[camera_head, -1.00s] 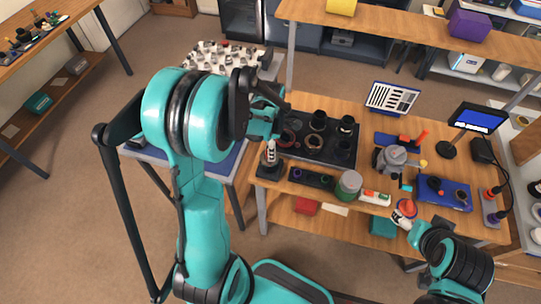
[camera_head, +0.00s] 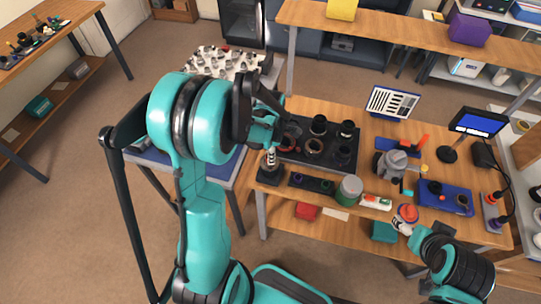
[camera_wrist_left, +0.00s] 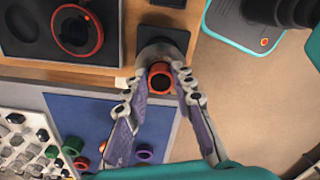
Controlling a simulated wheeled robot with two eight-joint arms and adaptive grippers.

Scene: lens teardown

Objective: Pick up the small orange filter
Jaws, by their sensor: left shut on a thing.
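The small orange filter (camera_wrist_left: 160,78) shows in the left wrist view as an orange ring with a dark middle. My left gripper (camera_wrist_left: 158,80) is shut on it, with one fingertip on each side. In that view, the filter overlaps a grey rounded post on a dark square base (camera_wrist_left: 168,36); I cannot tell whether they touch. In the head view my left gripper (camera_head: 272,128) is over the base at the bench's left end, partly hidden by my arm. My right gripper (camera_head: 414,234) is low at the front right, its fingers too unclear to judge.
A dark tray (camera_head: 345,158) with several lens parts lies right of the left gripper. A blue mat (camera_wrist_left: 95,112) on the side table holds green, red and purple rings. A grey-green jar (camera_head: 348,190) stands near the bench's front edge.

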